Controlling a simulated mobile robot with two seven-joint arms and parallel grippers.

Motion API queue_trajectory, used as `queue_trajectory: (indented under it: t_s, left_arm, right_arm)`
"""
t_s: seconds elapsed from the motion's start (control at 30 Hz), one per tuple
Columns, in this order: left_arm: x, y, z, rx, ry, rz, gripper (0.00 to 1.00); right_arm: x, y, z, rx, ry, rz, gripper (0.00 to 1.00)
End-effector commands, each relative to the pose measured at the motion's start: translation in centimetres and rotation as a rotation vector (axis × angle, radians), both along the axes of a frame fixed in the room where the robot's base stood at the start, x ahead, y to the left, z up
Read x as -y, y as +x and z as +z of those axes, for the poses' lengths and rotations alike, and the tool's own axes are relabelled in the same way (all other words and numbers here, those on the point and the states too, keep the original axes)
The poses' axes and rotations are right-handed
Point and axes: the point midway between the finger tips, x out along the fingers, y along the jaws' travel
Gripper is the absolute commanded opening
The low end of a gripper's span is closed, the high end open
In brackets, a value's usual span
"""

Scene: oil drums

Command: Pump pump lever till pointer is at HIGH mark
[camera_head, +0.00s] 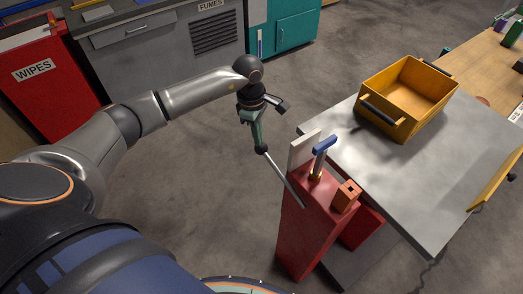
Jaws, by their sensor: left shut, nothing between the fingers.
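A red pump body (308,235) stands at the left side of a grey metal cart. A thin grey lever (284,178) slopes up and left from it to a dark ball knob (262,149). My left gripper (258,141) is shut and empty, with its greenish fingers pointing down just above the knob; I cannot tell whether they touch it. A blue T-handle (325,145) and a white plate (304,149) rise from the top of the pump. No pointer or HIGH mark can be made out. My right gripper is not in view.
A yellow bin (408,95) stands on the cart top (395,180), right of the pump. A wooden table (485,75) is at the far right. A red wipes cabinet (45,80) and a grey fumes cabinet (150,55) stand behind. The floor left of the pump is clear.

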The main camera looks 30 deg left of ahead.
Motion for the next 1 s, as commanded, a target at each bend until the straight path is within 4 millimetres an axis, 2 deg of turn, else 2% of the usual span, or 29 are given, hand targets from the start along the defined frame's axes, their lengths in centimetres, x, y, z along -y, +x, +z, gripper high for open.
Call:
queue_trajectory:
  t_s: [0.03,0.1,0.53,0.77,0.8,1.0]
  left_arm:
    - [0.1,0.0,-0.8,-0.002,-0.002,-0.001,0.00]
    - [0.2,0.0,-1.0,-0.001,-0.003,-0.001,0.00]
    - [0.2,-0.1,-1.4,-0.001,-0.003,-0.002,0.00]
    - [0.2,0.0,-3.9,-0.001,-0.002,-0.001,0.00]
    - [0.2,0.0,-3.3,0.001,-0.003,-0.001,0.00]
    - [-0.1,-0.1,-3.1,-0.001,-0.002,0.000,0.00]
  right_arm:
    - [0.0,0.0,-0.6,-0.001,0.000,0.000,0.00]
    - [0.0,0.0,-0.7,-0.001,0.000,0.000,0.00]
    - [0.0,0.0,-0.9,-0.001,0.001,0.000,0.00]
    - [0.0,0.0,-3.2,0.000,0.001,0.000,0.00]
    - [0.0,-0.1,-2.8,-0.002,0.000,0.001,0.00]
    - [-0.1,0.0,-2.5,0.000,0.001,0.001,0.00]
